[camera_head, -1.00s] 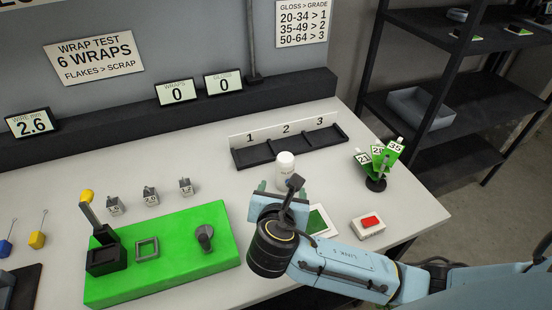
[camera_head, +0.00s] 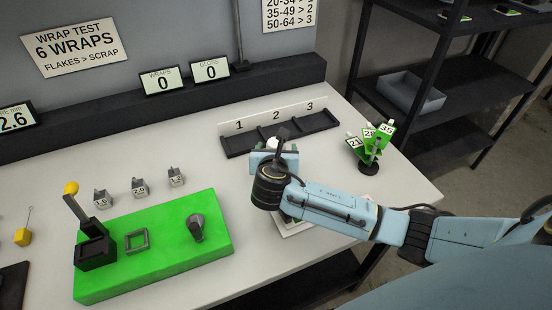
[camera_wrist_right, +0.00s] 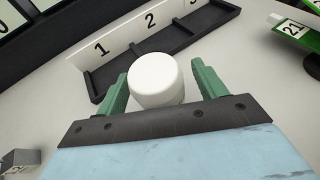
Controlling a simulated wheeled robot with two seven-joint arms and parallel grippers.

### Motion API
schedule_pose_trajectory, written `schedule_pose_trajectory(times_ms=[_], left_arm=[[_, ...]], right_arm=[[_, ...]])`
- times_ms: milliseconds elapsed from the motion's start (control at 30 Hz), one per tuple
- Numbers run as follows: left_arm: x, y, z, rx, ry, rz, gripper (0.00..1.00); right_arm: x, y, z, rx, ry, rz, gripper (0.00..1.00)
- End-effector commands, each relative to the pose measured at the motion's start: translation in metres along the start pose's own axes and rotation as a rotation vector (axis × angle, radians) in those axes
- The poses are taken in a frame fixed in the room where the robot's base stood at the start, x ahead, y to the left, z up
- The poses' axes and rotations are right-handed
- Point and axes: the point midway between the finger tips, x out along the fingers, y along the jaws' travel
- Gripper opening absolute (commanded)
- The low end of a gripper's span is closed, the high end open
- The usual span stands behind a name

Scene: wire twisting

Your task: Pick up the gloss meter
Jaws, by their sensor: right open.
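A white upright cylinder (camera_head: 272,142), which I take to be the gloss meter, stands on the table in front of the numbered tray. Its round white top (camera_wrist_right: 156,80) fills the middle of the right wrist view. In the head view my right gripper and wrist hide most of the cylinder. My left gripper is not in view.
The black tray numbered 1, 2, 3 (camera_head: 236,146) lies just behind. A stand of green tags (camera_head: 369,168) is to the right. A green block (camera_head: 165,262) with a lever is at the left front, with small grey weights (camera_head: 139,187) behind it.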

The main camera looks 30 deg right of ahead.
Motion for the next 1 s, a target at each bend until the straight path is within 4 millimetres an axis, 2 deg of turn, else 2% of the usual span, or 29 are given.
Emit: schedule_pose_trajectory(times_ms=[100,367,767,1000], left_arm=[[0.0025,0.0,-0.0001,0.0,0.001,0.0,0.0],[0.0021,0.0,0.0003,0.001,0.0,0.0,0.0],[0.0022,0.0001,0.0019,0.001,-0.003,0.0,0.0],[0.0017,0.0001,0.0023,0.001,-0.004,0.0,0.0]], right_arm=[[0.0105,0.0003,-0.0007,0.001,0.001,0.0,0.7],[0.0117,0.0005,-0.0002,0.002,0.001,0.001,0.69],[0.0114,0.0006,-0.0004,0.002,0.001,0.001,0.17],[0.0108,0.0008,0.0018,0.003,-0.001,0.002,0.15]])
